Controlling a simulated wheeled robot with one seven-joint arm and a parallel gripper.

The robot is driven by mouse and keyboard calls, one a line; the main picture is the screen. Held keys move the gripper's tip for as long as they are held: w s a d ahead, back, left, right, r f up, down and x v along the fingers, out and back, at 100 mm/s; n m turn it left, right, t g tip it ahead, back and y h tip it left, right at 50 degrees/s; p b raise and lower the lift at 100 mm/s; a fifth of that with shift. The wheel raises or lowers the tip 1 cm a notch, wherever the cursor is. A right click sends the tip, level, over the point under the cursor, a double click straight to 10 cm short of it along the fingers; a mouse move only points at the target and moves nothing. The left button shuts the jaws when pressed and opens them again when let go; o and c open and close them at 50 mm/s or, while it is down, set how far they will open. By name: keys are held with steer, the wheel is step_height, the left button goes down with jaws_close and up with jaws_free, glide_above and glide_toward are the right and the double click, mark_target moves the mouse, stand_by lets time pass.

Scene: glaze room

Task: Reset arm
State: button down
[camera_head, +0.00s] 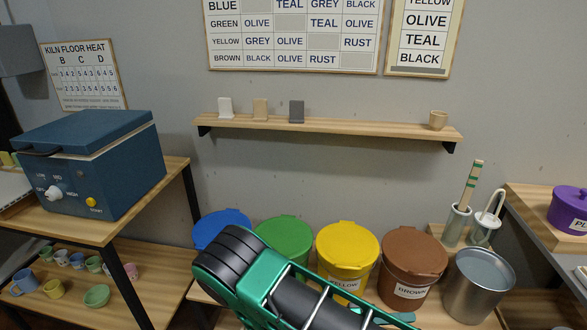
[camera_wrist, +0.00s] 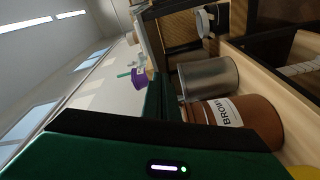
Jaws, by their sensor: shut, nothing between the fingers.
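My green and black arm rises from the bottom middle of the head view, in front of the glaze buckets. My gripper (camera_wrist: 160,98) shows in the wrist view as dark green fingers, shut and empty. In that view it is close to the brown bucket (camera_wrist: 233,120) and a bare metal bucket (camera_wrist: 208,76). In the head view only a small green tip shows near the bottom, by the brown bucket (camera_head: 412,268). My arm hides parts of the blue bucket (camera_head: 222,226), green bucket (camera_head: 284,243) and yellow bucket (camera_head: 347,254).
The metal bucket (camera_head: 478,285) stands right of the brown one, with tool holders (camera_head: 456,225) behind. A wall shelf (camera_head: 330,129) holds small tiles and a cup. A blue kiln (camera_head: 90,160) stands left on a wooden table. A purple pot (camera_head: 569,209) is at right.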

steer(key=s+d+r+m+g+y, duration=0.1)
steer(key=s+d+r+g+y, duration=0.2)
steer(key=d+r+y, duration=0.4)
steer(key=s+d+r+m+g+y, duration=0.2)
steer(key=d+r+g+y, duration=0.15)
steer(key=r+y, duration=0.35)
steer(key=s+d+r+n+t+y, duration=0.1)
steer(key=s+r+t+y, duration=0.3)
steer(key=s+r, duration=0.8)
steer(key=shift+s+d+t+y, duration=0.15)
steer(key=shift+d+t+y, duration=0.15)
steer(key=shift+d+t, duration=0.7)
steer(key=shift+a+t, duration=0.25)
steer(key=shift+a, duration=0.05)
